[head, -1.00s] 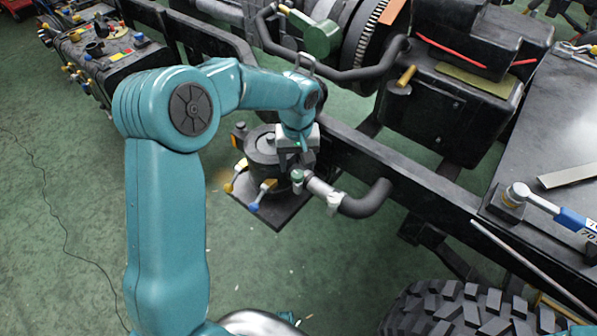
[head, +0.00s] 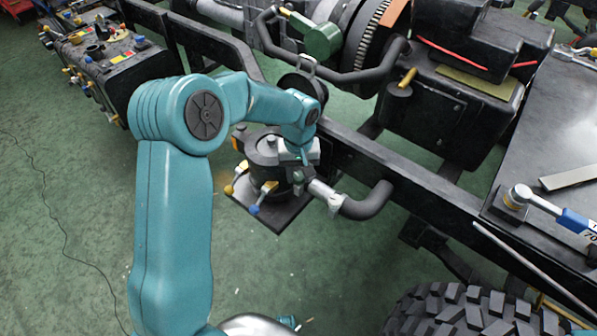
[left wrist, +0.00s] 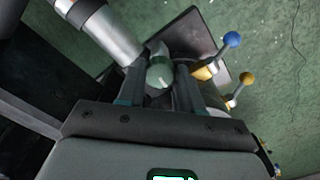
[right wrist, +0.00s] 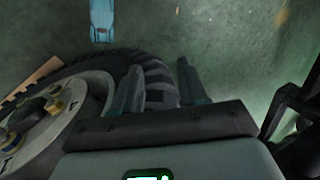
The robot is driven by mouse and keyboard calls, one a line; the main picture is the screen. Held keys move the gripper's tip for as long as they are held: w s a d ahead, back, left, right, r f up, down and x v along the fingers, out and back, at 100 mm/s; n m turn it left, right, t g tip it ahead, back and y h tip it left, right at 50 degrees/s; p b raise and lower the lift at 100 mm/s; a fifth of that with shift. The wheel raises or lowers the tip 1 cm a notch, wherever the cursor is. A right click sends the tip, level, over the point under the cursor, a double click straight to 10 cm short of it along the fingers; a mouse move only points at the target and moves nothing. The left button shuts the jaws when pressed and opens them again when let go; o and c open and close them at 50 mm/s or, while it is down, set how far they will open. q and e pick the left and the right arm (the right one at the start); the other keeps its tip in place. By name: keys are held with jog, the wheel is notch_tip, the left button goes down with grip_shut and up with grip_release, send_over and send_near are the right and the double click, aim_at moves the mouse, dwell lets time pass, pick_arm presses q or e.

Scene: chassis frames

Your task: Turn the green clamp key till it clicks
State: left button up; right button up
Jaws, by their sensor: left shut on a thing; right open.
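The green clamp key (left wrist: 160,73) is a small, pale-green rounded piece with a white mark, between my left fingers in the left wrist view. My left gripper (left wrist: 160,82) is shut on it. In the head view my left gripper (head: 297,166) reaches down beside a dark round canister (head: 262,152), where the pipe (head: 324,190) meets it. The key is small there and partly hidden by the gripper. My right gripper (right wrist: 160,82) is open and empty in the right wrist view, with a tyre behind its fingers.
A dark curved hose (head: 368,203) continues from the pipe. Levers with yellow (head: 238,172) and blue (head: 253,209) ends stick out beside the canister. The chassis rail (head: 400,178) runs close behind. A big tyre (head: 455,312) stands at lower right. Green floor lies open at left.

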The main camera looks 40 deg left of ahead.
aim_at(298, 176)
pick_arm(q)
jog(key=shift+m, duration=0.3)
jog(key=m+p, duration=0.1)
jog(key=m, duration=0.4)
jog(key=shift+r+m, duration=0.1)
jog(key=shift+m, duration=0.2)
jog(key=m+p, duration=0.1)
jog(key=m, duration=0.4)
jog(key=shift+a+p, duration=0.1)
jog(key=shift+p, duration=0.2)
jog(key=shift+m, duration=0.4)
jog(key=o, duration=1)
jog(key=shift+o, duration=0.2)
notch_tip(298, 176, up, 16)
jog(key=p, duration=0.2)
jog(key=shift+r, duration=0.15)
